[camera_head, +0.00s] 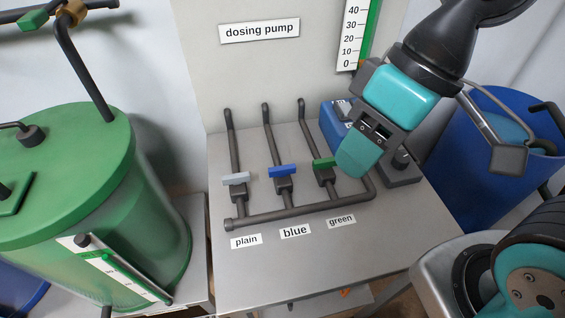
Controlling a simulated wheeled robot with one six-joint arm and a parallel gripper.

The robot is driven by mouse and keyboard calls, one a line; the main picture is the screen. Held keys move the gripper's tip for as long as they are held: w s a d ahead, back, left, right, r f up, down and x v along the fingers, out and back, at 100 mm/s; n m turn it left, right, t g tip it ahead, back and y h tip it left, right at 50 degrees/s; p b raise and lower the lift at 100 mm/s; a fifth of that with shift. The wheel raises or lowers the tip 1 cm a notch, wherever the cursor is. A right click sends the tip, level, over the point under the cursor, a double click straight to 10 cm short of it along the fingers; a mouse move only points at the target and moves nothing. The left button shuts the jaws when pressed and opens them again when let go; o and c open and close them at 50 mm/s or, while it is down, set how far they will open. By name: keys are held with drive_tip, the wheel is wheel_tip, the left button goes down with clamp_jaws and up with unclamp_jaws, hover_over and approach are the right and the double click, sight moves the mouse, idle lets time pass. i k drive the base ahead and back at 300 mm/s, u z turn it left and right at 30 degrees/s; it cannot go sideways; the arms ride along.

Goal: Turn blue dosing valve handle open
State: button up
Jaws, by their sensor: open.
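The blue dosing valve handle (282,171) is a short bar on the middle pipe of the manifold, above the label "blue" (295,231). It lies crosswise to its pipe. The grey plain handle (236,179) is to its left and the green handle (326,162) to its right, both also crosswise to their pipes. My gripper (352,165) is open, to the right of the green handle and apart from the blue one. It seems to hold nothing, though its fingertips are seen only from one side.
A blue box (333,120), likely the dosing pump, stands partly behind my gripper. A green tank (70,190) stands left and a blue barrel (470,165) right. The dark manifold pipe (290,212) runs along the table (260,265). The table front is clear.

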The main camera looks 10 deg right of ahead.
sight(281, 171)
drive_tip(key=u, duration=0.05)
drive_tip(key=k, duration=1.6)
drive_tip(key=z, duration=0.55)
drive_tip(key=i, duration=1.3)
drive_tip(key=u, duration=1.1)
